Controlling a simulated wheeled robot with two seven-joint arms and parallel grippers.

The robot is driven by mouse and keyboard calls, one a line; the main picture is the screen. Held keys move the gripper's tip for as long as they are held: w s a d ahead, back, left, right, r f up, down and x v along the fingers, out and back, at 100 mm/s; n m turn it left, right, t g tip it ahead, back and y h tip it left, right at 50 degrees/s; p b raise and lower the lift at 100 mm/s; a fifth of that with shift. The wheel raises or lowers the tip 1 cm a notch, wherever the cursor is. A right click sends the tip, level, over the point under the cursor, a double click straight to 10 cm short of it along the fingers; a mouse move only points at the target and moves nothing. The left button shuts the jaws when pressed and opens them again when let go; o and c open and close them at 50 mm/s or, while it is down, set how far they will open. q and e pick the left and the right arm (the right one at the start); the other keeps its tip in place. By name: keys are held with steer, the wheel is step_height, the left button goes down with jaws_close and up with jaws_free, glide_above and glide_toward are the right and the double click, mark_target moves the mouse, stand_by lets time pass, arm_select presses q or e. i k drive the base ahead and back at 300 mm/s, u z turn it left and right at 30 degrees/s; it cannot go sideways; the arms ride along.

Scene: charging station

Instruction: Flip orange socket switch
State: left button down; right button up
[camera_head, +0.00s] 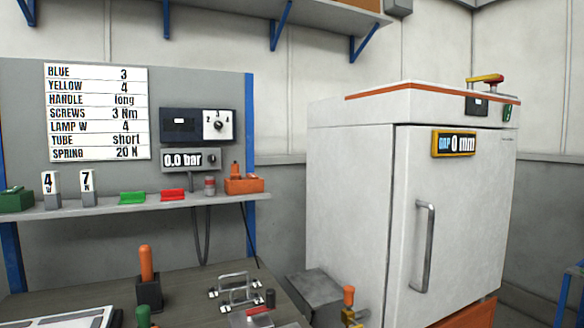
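An orange box (244,186) sits at the right end of the grey shelf and looks like the orange socket. A small upright orange piece and a dark part show on top of it; I cannot tell which is the switch or its position. Neither of my grippers is in view.
A green box (16,200) stands at the shelf's left end. Between are 4 W and 7 N blocks, a green tray (132,198), a red tray (172,195) and a small jar (210,186). An orange-handled tool (147,264) stands below. A white cabinet (350,190) stands right.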

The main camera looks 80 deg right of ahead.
mark_target(253, 176)
steer(key=z, duration=3.3)
